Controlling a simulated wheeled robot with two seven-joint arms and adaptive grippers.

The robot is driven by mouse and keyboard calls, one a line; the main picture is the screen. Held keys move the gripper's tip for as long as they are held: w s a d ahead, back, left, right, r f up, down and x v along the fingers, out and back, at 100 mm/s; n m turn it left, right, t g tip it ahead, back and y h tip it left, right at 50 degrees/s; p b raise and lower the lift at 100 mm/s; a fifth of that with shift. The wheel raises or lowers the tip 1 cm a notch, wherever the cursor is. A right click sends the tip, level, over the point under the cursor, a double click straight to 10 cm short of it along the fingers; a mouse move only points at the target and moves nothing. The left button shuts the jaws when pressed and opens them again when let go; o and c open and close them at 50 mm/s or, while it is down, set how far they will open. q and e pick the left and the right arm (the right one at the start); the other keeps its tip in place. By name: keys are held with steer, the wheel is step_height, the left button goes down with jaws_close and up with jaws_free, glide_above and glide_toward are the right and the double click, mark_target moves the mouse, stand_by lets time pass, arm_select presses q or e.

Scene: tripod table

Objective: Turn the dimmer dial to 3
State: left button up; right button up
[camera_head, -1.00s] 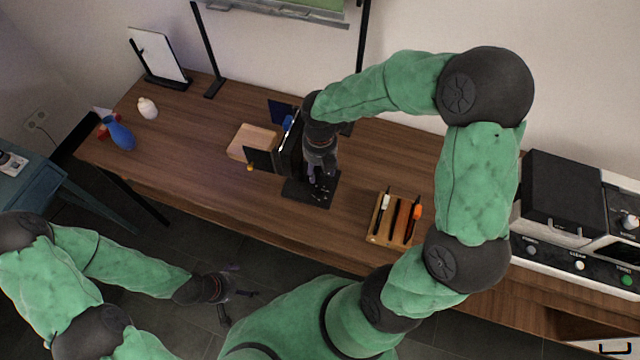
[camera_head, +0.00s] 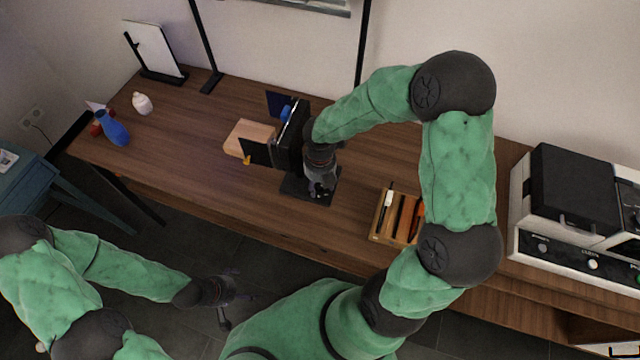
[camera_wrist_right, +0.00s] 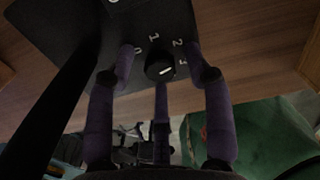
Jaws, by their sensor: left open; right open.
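The dimmer dial (camera_wrist_right: 160,66) is a small round black knob with a white mark, on a black plate (camera_wrist_right: 70,25) with white numerals 0, 1, 2 and a partly cut-off 3. The white mark is on the knob's lower right part; I cannot tell exactly which numeral it matches. My right gripper (camera_wrist_right: 160,65) is open, its purple-grey fingers spread around the knob; contact is unclear. In the head view my right gripper (camera_head: 321,190) is over the black plate (camera_head: 295,187) and hides the knob. My left gripper (camera_head: 240,297) is open and empty, in front of the table.
A black upright device (camera_head: 288,140) stands right behind the plate, next to a wooden block (camera_head: 245,137). A wooden tray (camera_head: 378,238) with tools lies to the right. A blue vase (camera_head: 113,130) and white bottle (camera_head: 142,103) stand far left. A white-and-black machine (camera_head: 570,190) is far right.

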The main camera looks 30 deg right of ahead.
jaws_close()
steer(key=shift+m, duration=0.3)
steer(key=m+p, duration=0.1)
steer(key=m, duration=0.1)
steer(key=shift+m, duration=0.3)
steer(key=shift+m+p, duration=0.4)
steer(key=shift+m, duration=1.6)
